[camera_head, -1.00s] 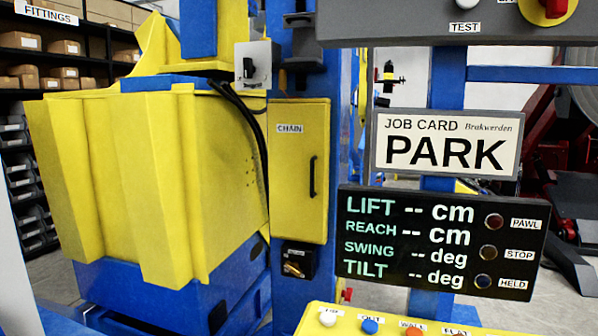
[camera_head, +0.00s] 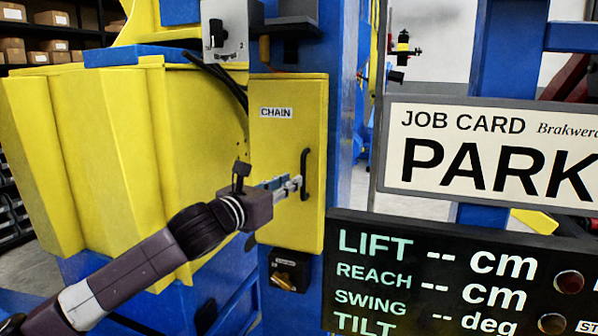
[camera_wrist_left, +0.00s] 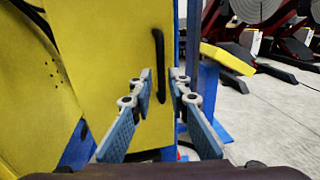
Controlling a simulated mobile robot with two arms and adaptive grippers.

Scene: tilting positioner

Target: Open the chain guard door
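The chain guard door (camera_head: 285,145) is a tall yellow panel labelled CHAIN on a blue column, and it looks closed. Its black vertical bar handle (camera_head: 304,175) is on the door's right side; it also shows in the left wrist view (camera_wrist_left: 159,60). My left gripper (camera_head: 294,184) is at the handle's lower half in the head view. In the left wrist view its two blue-padded fingers (camera_wrist_left: 161,75) are apart, with the handle lined up between their tips. I cannot tell whether they touch it. My right gripper is not in view.
A black latch box (camera_head: 289,271) sits below the door. A grey switch box (camera_head: 224,30) with black cables is above left. The job card (camera_head: 490,150) and black readout panel (camera_head: 440,275) stand to the right. A large yellow guard (camera_head: 90,150) fills the left.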

